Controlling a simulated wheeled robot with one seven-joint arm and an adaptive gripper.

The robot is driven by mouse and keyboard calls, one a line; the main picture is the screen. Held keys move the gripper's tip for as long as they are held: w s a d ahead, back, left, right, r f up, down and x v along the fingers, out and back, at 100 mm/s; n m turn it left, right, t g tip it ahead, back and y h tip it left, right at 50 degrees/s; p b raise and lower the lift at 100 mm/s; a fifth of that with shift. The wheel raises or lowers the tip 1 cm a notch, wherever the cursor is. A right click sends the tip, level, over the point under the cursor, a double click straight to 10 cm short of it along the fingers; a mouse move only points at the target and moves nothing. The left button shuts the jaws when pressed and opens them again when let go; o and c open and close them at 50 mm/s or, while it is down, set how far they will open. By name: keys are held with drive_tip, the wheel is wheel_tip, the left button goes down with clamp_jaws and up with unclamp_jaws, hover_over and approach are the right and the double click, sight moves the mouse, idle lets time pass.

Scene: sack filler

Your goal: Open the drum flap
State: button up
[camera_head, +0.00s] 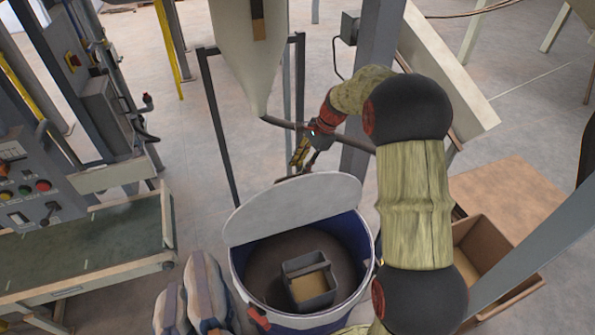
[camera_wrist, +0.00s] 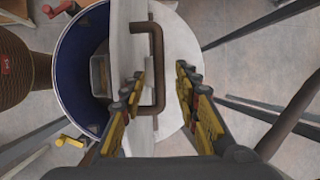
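The drum (camera_head: 237,268) is blue with a pale rim; its near half is open. The pale half-round drum flap (camera_head: 295,207) stands raised along the middle of the drum, its inner face showing in the head view. In the wrist view the flap (camera_wrist: 122,50) shows nearly edge-on, with a brown bar handle (camera_wrist: 158,65) on its right side. My gripper (camera_wrist: 160,75) is open, with one finger to each side of the handle bar. I cannot tell whether a finger touches the flap. In the head view my gripper (camera_head: 297,165) is behind the flap's top edge.
A grey scoop or box (camera_head: 309,283) lies inside the drum. A pale hopper (camera_head: 245,50) and steel posts stand behind. Filled sacks (camera_head: 208,290) are at the drum's left, beside a green conveyor (camera_head: 90,250). An open carton (camera_head: 478,245) is at right.

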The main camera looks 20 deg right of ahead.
drive_tip(key=v, duration=0.9)
drive_tip(key=s+a+f+n+t+h+b, duration=0.1)
drive_tip(key=s+a+f+n+b, duration=0.2)
drive_tip(key=s+n+b, duration=0.3)
drive_tip(key=s+a+f+n+t+h+b, duration=0.1)
drive_tip(key=s+a+f+n+b, duration=0.3)
drive_tip(key=s+b, duration=0.6)
drive_tip(key=s+a+f+n+t+h+b, duration=0.2)
drive_tip(key=s+f+n+b, duration=0.5)
drive_tip(key=s, duration=1.2)
drive_tip(key=shift+a+n+h+b, duration=0.35)
drive_tip(key=shift+a+b, duration=0.3)
drive_tip(key=shift+a, duration=0.25)
drive_tip(key=shift+s, duration=0.1)
